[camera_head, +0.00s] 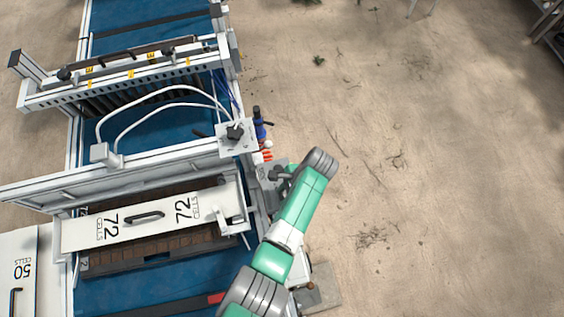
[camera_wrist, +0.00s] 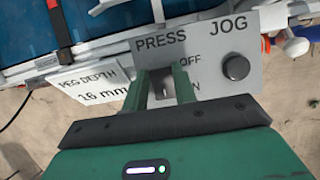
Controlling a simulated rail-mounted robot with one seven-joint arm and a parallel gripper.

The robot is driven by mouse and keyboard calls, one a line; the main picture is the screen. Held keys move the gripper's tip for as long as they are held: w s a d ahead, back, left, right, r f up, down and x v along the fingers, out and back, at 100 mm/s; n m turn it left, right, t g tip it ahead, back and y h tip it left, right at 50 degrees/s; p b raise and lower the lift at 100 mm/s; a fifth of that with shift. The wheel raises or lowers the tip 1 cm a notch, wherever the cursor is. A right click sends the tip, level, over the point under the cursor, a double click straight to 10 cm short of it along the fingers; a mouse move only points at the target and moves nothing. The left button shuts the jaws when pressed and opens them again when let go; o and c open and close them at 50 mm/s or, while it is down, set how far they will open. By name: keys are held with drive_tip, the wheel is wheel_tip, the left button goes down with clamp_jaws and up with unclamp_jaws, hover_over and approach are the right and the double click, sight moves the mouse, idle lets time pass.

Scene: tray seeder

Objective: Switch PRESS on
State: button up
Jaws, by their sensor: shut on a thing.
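A grey control panel (camera_wrist: 208,58) fills the middle of the wrist view. It carries the words PRESS and JOG, with OFF above ON beside my fingers. My gripper (camera_wrist: 163,74) reaches onto the panel under the word PRESS. Its two fingers are close together and shut on the PRESS switch, which is mostly hidden between them, so its position cannot be told. A round dark JOG knob (camera_wrist: 236,67) is just right of the fingers. In the head view the panel (camera_head: 263,172) is at the machine's right side, and my green arm covers part of it.
A white PEG DEPTH 16 mm plate (camera_wrist: 92,88) lies left of the panel. The seeder has a blue belt (camera_head: 150,128) and a white 72 CELLS plate (camera_head: 165,213) over a dark tray. A 50 CELLS plate (camera_head: 22,250) is at lower left. The floor at right is clear.

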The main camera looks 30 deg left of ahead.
drive_tip(key=o, duration=1)
drive_tip(key=shift+c, duration=0.2)
drive_tip(key=v, duration=0.8)
drive_tip(key=shift+f, duration=0.1)
